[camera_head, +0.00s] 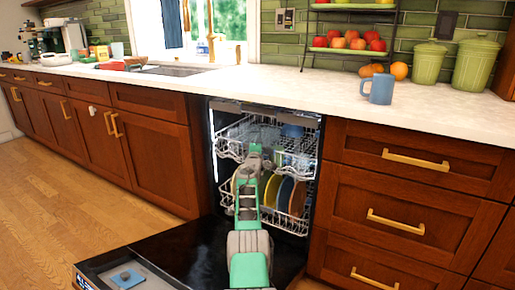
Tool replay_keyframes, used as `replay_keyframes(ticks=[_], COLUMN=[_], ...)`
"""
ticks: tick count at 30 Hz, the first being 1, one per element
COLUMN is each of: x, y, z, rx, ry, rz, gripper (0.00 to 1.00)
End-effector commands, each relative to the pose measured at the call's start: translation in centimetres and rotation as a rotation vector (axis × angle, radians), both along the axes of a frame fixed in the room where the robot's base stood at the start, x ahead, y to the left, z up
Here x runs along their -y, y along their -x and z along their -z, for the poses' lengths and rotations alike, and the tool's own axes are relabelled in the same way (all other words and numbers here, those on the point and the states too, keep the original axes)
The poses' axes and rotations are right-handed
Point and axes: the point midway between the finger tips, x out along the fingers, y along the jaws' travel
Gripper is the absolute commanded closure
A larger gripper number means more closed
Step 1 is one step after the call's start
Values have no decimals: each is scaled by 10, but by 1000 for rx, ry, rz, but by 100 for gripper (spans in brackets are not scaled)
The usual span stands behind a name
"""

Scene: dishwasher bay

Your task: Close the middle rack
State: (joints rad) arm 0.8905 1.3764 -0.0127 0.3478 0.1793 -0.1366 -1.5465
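The dishwasher is open, with its dark door (175,248) lowered flat in front. An upper wire rack (230,143) shows in the tub and seems to stand a little forward; I cannot tell for sure whether this is the middle rack. It holds a blue item and other dishes. A lower wire rack (292,222) holds several upright plates. My gripper (255,150) is at the far end of my green and grey arm, in front of the upper rack. My arm hides the racks' middle. The fingers are too small to tell open from shut, or whether they touch the rack.
The white counter (300,85) runs above the dishwasher. A blue mug (378,89) stands on it to the right. Wooden drawers (405,170) flank the bay on the right and cabinets (150,150) on the left. The wooden floor (80,215) at left is clear.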

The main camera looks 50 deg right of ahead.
Motion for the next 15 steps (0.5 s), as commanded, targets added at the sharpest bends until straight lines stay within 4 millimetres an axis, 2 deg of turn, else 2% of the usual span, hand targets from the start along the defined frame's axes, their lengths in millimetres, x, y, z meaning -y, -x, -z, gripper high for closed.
replay_keyframes(ticks=[5,6,13,15], x=[1,1,2,2], y=[1,1,3,3], z=[-3,-4,-3,-2], rx=[3,3,2,2], ry=[4,4,2,2], rz=[-1,0,3,3], gripper=[100,77,58,56])
